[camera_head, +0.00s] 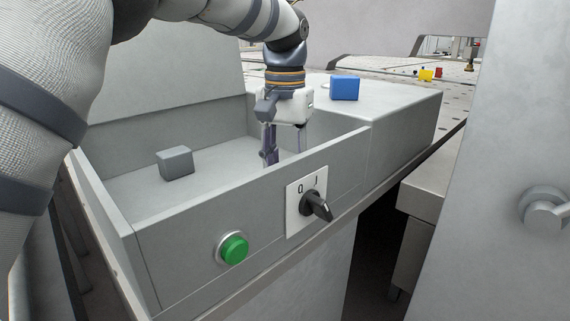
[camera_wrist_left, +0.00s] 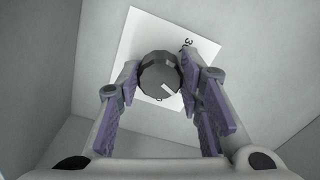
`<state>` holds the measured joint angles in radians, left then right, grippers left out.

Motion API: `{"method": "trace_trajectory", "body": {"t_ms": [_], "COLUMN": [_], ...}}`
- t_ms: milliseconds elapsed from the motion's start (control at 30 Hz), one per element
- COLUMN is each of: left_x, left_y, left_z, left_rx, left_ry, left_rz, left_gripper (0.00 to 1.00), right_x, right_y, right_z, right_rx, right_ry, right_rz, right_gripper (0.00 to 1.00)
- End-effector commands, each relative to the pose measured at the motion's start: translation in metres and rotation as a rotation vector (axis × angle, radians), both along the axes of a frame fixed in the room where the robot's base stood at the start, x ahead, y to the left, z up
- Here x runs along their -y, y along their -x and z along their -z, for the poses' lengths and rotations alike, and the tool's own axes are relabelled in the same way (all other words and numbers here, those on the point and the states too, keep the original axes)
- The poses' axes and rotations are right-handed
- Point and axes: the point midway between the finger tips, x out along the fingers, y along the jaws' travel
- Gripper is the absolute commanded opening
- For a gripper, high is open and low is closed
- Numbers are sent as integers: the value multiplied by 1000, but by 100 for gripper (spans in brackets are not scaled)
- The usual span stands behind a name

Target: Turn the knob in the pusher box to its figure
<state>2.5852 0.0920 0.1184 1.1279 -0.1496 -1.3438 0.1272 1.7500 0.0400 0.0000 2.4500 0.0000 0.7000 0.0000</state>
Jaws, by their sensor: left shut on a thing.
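The dark round knob (camera_wrist_left: 160,75) sits on a tilted white plate (camera_wrist_left: 145,28) with black figures in the left wrist view. A "3" shows at the plate's upper right; other figures are partly covered. A white mark on the knob's face points to the lower right. My left gripper (camera_wrist_left: 166,80) has its purple-padded fingers on either side of the knob and is shut on it. In the head view my left gripper (camera_head: 285,145) reaches down into the grey open box (camera_head: 125,195). There the box's front wall hides the fingertips and the knob. My right gripper is not in view.
A grey block (camera_head: 175,162) lies in the box, left of my gripper. A blue block (camera_head: 345,88) stands on the ledge to the right. The front wall carries a green button (camera_head: 234,249) and a black lever switch (camera_head: 317,206). A grey panel (camera_head: 515,150) stands at right.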

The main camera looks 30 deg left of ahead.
Motion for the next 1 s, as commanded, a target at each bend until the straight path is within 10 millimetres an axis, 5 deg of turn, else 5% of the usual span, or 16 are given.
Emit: {"method": "trace_trajectory", "body": {"t_ms": [33,67,167,500,833,1000], "left_x": [0,0,0,0,0,0], "left_y": [0,0,0,-1,-1,-1], "left_z": [0,0,0,-6,-92,-112], "left_rx": [-1,-1,-1,2,5,1], "left_ry": [0,0,0,0,0,-1], "left_rz": [1,1,1,1,1,1], "left_gripper": [6,36,54,54,54,54], "right_x": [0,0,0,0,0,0], "right_y": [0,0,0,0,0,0], "right_z": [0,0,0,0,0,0], "right_rx": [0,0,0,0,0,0], "right_ry": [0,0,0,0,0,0], "right_rz": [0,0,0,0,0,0], "right_gripper": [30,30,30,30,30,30]}}
